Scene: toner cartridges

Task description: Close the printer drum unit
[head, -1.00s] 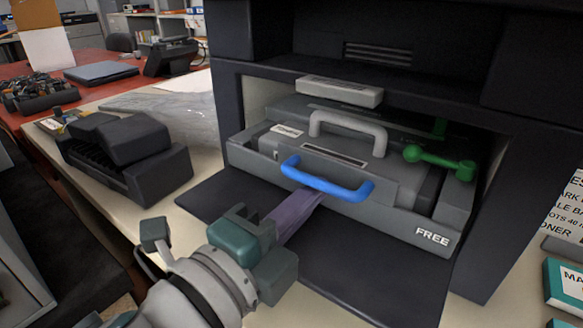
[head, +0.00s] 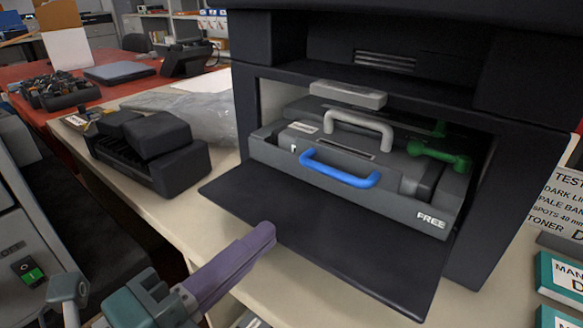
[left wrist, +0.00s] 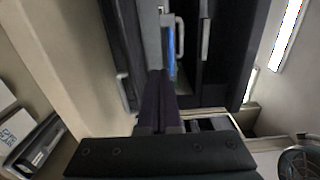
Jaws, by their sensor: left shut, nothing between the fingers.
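The drum unit (head: 400,203) is a grey drawer marked FREE, sitting inside the dark printer's (head: 470,245) front opening. A blue handle (head: 340,170) is on its front, and a grey handle (head: 362,124) stands on its top. A green lever (head: 437,154) is at its right side. The black front flap (head: 330,238) lies folded down below the drawer. My left gripper (head: 266,232) is shut and empty, its purple fingers near the flap's front edge, apart from the blue handle. It also shows in the left wrist view (left wrist: 158,85). My right gripper is not in view.
A black cartridge-like block (head: 150,155) stands on the counter left of the printer, near a clear plastic bag (head: 205,117). Teal boxes (head: 562,277) and a printed sign (head: 553,205) are at the right. Bare counter (head: 225,215) shows before the flap.

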